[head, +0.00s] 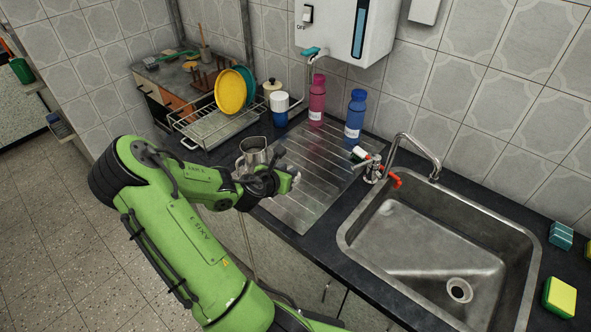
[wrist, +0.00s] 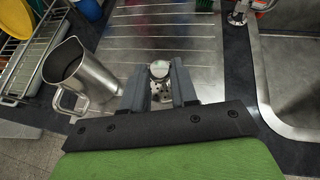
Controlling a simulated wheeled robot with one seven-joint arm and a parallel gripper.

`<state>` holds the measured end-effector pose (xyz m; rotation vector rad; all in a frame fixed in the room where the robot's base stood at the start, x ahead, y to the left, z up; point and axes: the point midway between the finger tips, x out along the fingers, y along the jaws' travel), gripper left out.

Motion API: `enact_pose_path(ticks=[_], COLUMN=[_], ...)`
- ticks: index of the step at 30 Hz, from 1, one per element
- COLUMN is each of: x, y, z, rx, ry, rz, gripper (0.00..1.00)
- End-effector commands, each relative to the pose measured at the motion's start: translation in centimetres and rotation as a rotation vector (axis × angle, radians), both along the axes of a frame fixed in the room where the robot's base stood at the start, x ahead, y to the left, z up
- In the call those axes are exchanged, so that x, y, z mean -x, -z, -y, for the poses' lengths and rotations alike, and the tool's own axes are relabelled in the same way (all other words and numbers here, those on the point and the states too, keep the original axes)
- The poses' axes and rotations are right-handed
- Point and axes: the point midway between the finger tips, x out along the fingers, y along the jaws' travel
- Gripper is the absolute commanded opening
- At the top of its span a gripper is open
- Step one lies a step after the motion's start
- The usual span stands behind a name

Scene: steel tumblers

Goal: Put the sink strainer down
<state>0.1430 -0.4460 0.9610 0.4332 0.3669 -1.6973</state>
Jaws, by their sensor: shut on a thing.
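My gripper (head: 283,183) is over the front left part of the ribbed steel drainboard (head: 311,188). In the wrist view its two dark fingers (wrist: 159,78) are shut on the sink strainer (wrist: 160,71), a small metal piece with a pale round top and a perforated lower part. In the head view the strainer is mostly hidden by the gripper. I cannot tell whether it touches the drainboard or hangs just above it.
A steel jug (head: 253,154) stands close to the left of my gripper. A pink bottle (head: 317,98) and a blue bottle (head: 355,118) stand at the back. A tap (head: 410,150) and the steel sink (head: 420,245) are to the right. Much of the drainboard is bare.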

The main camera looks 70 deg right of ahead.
Motion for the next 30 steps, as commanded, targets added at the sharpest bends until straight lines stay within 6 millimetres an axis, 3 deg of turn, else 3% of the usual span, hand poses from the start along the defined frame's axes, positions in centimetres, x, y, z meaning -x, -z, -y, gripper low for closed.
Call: enact_pose_path(ticks=[4, 9, 20, 30], x=[1.8, 2.0, 1.9, 1.8], y=[0.0, 4.3, 9.8, 10.1], z=[0.5, 0.6, 0.5, 0.5], rx=[-0.001, -0.003, -0.001, -0.001], ry=[0.046, 0.047, 0.046, 0.046], rz=[-0.001, -0.005, -0.002, 0.0], gripper=[0.0, 0.0, 0.0, 0.0])
